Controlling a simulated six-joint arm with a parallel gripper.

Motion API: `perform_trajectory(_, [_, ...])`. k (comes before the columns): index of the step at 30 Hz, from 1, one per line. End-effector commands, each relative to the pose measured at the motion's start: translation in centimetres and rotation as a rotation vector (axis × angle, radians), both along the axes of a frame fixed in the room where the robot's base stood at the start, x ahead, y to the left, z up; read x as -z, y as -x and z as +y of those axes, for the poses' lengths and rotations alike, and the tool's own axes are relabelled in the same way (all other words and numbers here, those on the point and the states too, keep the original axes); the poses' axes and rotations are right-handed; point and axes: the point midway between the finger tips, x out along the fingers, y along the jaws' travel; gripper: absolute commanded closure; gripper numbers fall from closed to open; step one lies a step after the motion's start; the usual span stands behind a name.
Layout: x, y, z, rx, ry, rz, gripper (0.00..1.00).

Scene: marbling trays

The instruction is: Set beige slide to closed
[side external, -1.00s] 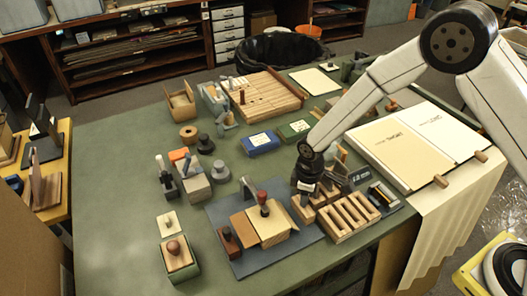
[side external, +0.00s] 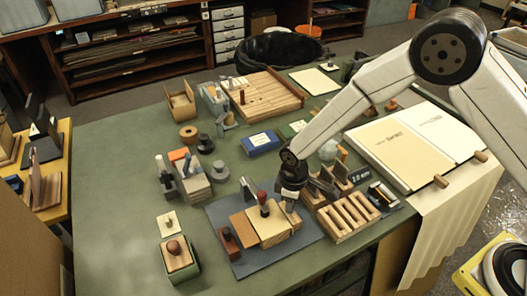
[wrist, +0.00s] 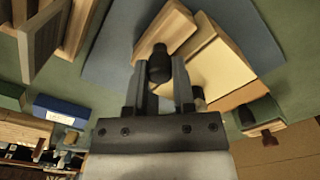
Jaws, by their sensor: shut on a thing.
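The beige slide (side external: 270,230) is a cream-topped block among wooden parts on the blue-grey mat (side external: 243,267). A dark red knob (side external: 264,205) stands over it. The cream face (wrist: 222,72) shows in the wrist view, right of the fingers. My gripper (side external: 289,199) is low, at the right end of these parts. In the wrist view my gripper (wrist: 160,85) is shut on a dark knob (wrist: 160,65). A wooden block (wrist: 165,28) lies just beyond this knob. I cannot tell which part the held knob belongs to.
A slotted wooden rack (side external: 345,217) stands close to the right of my gripper. A small dark brown block (side external: 229,240) with a knob is at the mat's left. A green box (side external: 180,264) with a knobbed lid stands further left.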

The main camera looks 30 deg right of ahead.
Motion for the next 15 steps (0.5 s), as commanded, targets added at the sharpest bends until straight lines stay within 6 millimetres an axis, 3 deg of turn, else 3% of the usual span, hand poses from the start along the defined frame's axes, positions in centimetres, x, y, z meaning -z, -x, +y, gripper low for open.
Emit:
perform_trajectory(8, [-0.06, -0.01, 0.34, 0.0, -0.001, -0.002, 1.0])
perform_trajectory(9, [-0.06, -0.02, 0.33, 0.0, -0.001, -0.003, 0.65])
perform_trajectory(12, [-0.06, -0.01, 0.33, 0.0, -0.001, -0.003, 0.34])
perform_trajectory(15, [-0.04, -0.01, 0.3, 0.0, -0.001, -0.001, 0.33])
